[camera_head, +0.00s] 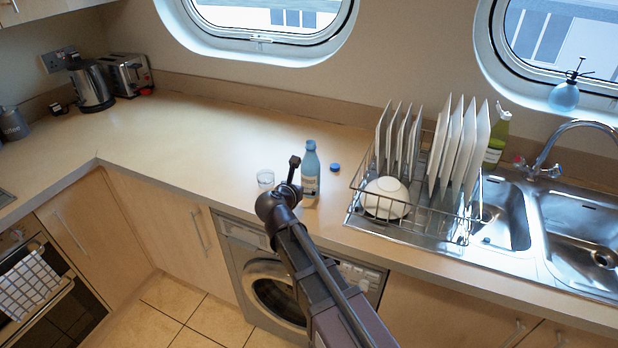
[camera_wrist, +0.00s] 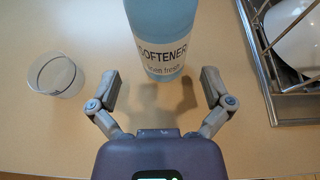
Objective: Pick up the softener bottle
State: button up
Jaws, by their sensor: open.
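The softener bottle (camera_head: 311,172) is blue and stands upright on the worktop near its front edge. In the wrist view the bottle (camera_wrist: 160,40) shows a white label with the word SOFTENER, and its top is cut off by the frame. My gripper (camera_wrist: 158,84) is open, with one finger on each side of the space just in front of the bottle's base. The fingers do not visibly touch it. In the head view my arm reaches over the counter's front edge, and my gripper (camera_head: 296,168) partly overlaps the bottle's left side.
A clear glass (camera_head: 265,178) stands left of the bottle. A blue cap (camera_head: 335,168) lies to its right. A dish rack (camera_head: 410,218) with plates and a white bowl (camera_head: 386,197) stands further right, beside the sink (camera_head: 570,225). The worktop to the left is mostly clear.

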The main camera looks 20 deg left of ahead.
aim_at(311, 181)
jog(key=shift+w+f, duration=0.2)
jog(key=shift+w, duration=0.25)
jog(key=shift+w, duration=0.1)
jog(key=shift+b+x, duration=1.25)
jog(key=shift+x, duration=1.3)
jog(key=shift+d+f, duration=0.15)
jog(key=c, duration=1.1)
